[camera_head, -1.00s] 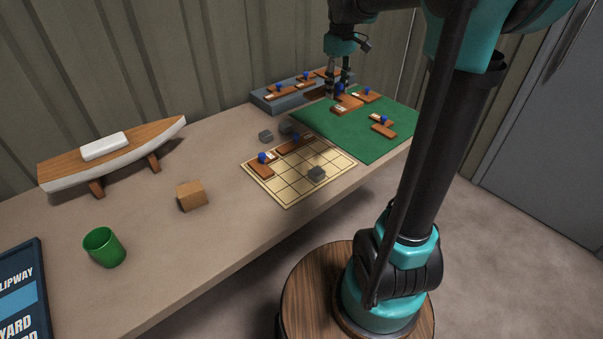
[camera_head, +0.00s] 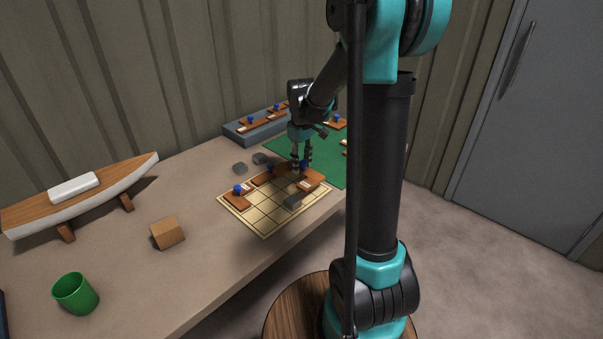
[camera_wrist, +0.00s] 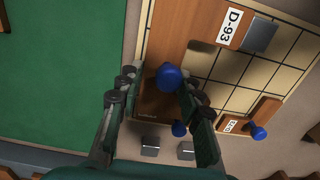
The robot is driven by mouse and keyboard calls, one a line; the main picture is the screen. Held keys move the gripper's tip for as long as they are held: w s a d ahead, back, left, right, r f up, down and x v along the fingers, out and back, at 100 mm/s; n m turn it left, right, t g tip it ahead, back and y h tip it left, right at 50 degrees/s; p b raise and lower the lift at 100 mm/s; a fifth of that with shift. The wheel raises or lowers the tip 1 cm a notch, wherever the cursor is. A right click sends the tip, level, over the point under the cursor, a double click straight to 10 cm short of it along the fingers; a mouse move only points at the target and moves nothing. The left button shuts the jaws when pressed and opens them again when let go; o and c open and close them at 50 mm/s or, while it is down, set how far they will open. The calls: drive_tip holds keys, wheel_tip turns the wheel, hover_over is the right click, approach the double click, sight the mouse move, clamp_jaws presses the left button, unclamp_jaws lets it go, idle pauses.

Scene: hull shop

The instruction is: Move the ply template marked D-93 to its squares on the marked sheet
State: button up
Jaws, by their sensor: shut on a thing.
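The D-93 ply template (camera_head: 312,183) is brown wood with a white label and a blue knob. Its label reads D-93 in the wrist view (camera_wrist: 180,30). My gripper (camera_head: 301,167) is shut on the knob; the fingers flank it in the wrist view (camera_wrist: 168,82). The template is over the back right part of the marked sheet (camera_head: 266,222), a pale gridded board, also in the wrist view (camera_wrist: 283,72). I cannot tell whether it touches the sheet. Its far end is cut off in the wrist view.
On the sheet are a template at the left corner (camera_head: 238,201), another along the back edge (camera_head: 262,180) and a grey block (camera_head: 292,202). Two grey blocks (camera_head: 240,168) lie behind it. The green mat (camera_head: 325,170) and blue-grey rack (camera_head: 240,132) are beyond.

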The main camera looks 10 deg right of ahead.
sight(302, 172)
drive_tip(key=shift+f, duration=1.95)
drive_tip(key=o, duration=1.2)
drive_tip(key=shift+f, duration=0.1)
wheel_tip(302, 172, up, 12)
drive_tip(key=shift+r, duration=0.15)
